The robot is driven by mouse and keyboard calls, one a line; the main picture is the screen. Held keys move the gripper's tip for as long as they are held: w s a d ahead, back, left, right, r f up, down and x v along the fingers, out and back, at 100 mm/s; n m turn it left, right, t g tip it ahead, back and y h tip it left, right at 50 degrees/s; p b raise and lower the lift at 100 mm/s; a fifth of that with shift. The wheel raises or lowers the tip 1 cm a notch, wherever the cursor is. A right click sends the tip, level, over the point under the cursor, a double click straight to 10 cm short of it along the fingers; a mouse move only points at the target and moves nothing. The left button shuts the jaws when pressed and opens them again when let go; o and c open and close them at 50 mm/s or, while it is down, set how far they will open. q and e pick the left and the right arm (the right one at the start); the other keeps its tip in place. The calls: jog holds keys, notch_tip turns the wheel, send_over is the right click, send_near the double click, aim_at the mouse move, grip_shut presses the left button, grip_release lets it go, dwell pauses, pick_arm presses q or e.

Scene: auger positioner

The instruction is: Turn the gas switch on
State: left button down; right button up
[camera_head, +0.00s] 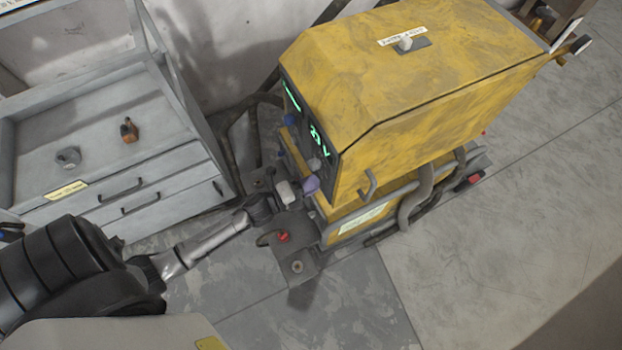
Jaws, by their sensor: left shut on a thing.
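A yellow welding machine (400,80) stands at the center, with green displays and several knobs on its dark front panel. A small white switch (404,43) sits on its top beside a white label whose text I cannot read clearly. I cannot tell for sure which control is the gas switch. My left gripper (276,201) reaches in from the left to the lower front of the machine, beside a pale part (288,193) and a purple knob (311,185). It is shut on a small part there, mostly hidden by the fingers. My right gripper is out of view.
A grey drawer cabinet (150,190) with an orange item (129,130) and a grey item (68,157) on top stands at left. A red knob (283,237) is on the dark base below the gripper. Hoses run along the machine's side. The floor at right is clear.

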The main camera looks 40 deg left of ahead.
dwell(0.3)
pick_arm(q)
jog(key=c, duration=1)
grip_release()
jog(key=b+v, duration=0.1)
jog(key=v, duration=1.3)
jog(key=shift+w+d, duration=0.1)
